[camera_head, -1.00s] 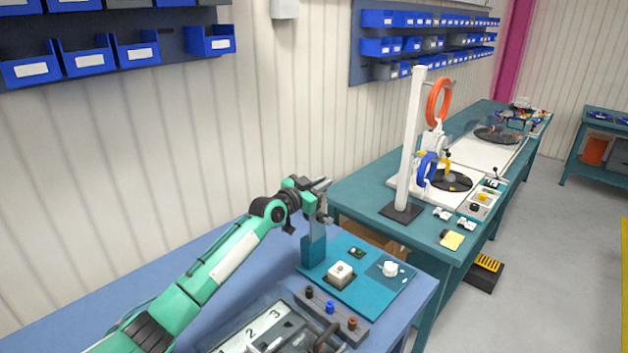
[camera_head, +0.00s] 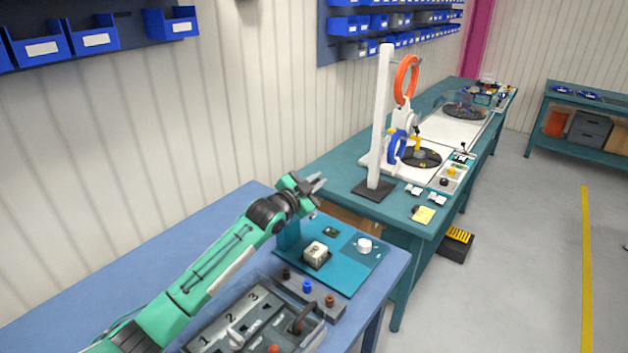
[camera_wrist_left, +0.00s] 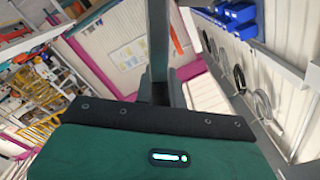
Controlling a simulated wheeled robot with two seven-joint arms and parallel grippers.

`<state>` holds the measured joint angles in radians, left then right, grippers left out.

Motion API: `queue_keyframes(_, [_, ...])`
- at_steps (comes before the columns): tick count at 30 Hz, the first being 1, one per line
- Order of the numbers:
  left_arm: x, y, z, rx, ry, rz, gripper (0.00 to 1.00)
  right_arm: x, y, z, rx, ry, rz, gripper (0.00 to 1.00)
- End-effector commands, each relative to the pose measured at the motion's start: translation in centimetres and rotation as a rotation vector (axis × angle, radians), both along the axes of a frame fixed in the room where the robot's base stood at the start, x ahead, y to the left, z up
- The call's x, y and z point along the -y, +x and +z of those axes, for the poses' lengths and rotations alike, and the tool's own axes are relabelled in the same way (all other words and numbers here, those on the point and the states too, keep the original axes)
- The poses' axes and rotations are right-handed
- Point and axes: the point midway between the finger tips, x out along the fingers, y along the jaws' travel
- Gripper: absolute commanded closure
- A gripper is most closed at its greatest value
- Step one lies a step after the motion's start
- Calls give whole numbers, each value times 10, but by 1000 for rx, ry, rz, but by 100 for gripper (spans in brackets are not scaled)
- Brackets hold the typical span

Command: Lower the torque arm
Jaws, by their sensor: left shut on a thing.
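My left gripper (camera_head: 314,186) is raised above the back of the teal plate (camera_head: 345,272) on the near blue bench, beside a teal upright block (camera_head: 288,236). It is shut on a slim grey part, which I take to be the torque arm; in the head view this part is too small to separate clearly from the fingers. In the left wrist view a grey bar (camera_wrist_left: 158,45) runs upward from the dark front edge of the gripper. The fingertips and the exact grip are hard to make out. My right gripper is not in view.
On the teal plate are a white block (camera_head: 316,252) and a white knob (camera_head: 364,245). In front stand a strip with coloured knobs (camera_head: 308,287) and a numbered panel (camera_head: 240,318). A white post (camera_head: 381,120) rises from the farther bench. Floor at right is open.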

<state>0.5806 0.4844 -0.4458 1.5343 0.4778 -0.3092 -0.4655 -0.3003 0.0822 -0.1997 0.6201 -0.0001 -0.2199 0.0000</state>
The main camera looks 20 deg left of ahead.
Motion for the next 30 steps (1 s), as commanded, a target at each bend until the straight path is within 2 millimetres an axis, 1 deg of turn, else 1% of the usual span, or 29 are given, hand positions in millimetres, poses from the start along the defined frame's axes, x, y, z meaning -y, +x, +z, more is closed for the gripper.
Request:
queue_keyframes(7, [0,0,0,-1,0,1,100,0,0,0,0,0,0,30])
queue_keyframes(8, [0,0,0,-1,0,1,83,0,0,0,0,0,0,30])
queue_keyframes(10, [0,0,0,-1,-1,1,70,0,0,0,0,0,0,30])
queue_keyframes(11, [0,0,0,-1,-1,1,68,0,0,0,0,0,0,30])
queue_keyframes(18, [-1,0,0,0,-1,0,68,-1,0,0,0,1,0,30])
queue_keyframes(22, [-2,-4,1,-1,-1,1,68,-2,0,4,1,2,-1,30])
queue_keyframes(26, [-7,-18,2,-2,1,0,68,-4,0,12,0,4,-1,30])
queue_keyframes(30, [-14,-39,3,-2,0,0,68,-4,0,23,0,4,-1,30])
